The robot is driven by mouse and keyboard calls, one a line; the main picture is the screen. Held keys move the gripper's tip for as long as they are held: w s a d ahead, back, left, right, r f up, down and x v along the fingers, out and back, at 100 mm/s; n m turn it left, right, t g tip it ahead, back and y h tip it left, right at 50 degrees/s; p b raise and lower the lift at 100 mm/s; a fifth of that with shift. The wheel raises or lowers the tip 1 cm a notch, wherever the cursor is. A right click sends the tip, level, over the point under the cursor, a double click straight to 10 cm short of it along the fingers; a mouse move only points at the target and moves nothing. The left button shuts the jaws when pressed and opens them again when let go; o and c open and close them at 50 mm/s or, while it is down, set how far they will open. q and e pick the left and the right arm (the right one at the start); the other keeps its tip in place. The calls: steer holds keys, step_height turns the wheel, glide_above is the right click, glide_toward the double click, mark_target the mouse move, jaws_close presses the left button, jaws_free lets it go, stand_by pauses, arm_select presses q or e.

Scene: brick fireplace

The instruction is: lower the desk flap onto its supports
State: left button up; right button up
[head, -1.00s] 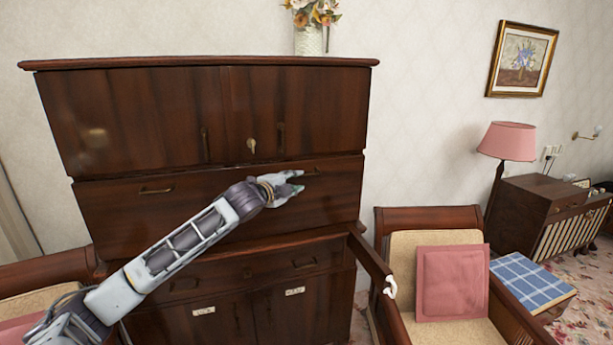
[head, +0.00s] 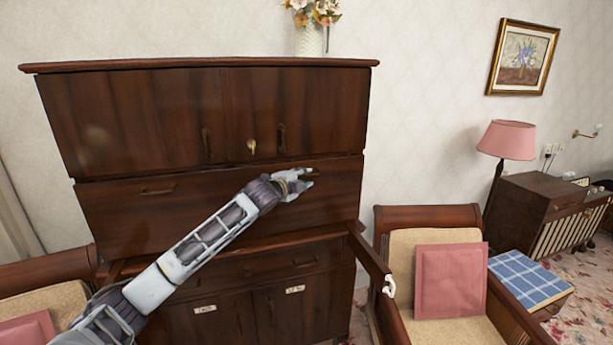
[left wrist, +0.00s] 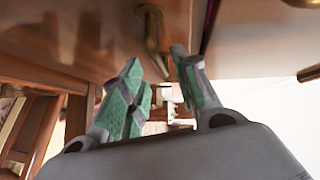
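The desk flap (head: 120,212) is the wide dark-wood front panel of the cabinet, upright and closed, with a brass handle at left (head: 157,191) and another at right (head: 312,171). My left gripper (head: 309,178) is at the right handle. In the left wrist view my left gripper (left wrist: 163,80) is open, with a brass handle (left wrist: 152,32) between and just beyond its fingertips; contact cannot be told. A dark bar (head: 370,256), seemingly a flap support, juts forward at the cabinet's lower right. Another at the lower left is partly hidden by my arm. My right gripper is out of view.
Upper doors (head: 290,105) with a key (head: 251,146) are above the flap. A lower drawer (head: 280,265) and labelled doors are below. A chair with a pink cushion (head: 450,283) stands close at right. Another chair (head: 45,282) stands at left.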

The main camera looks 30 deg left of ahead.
arm_select(q)
steer(key=shift+w+a+f+p, duration=0.15)
steer(key=shift+w+p, duration=0.15)
steer(key=shift+w, duration=1.1)
steer(key=shift+c, duration=0.4)
jaws_close()
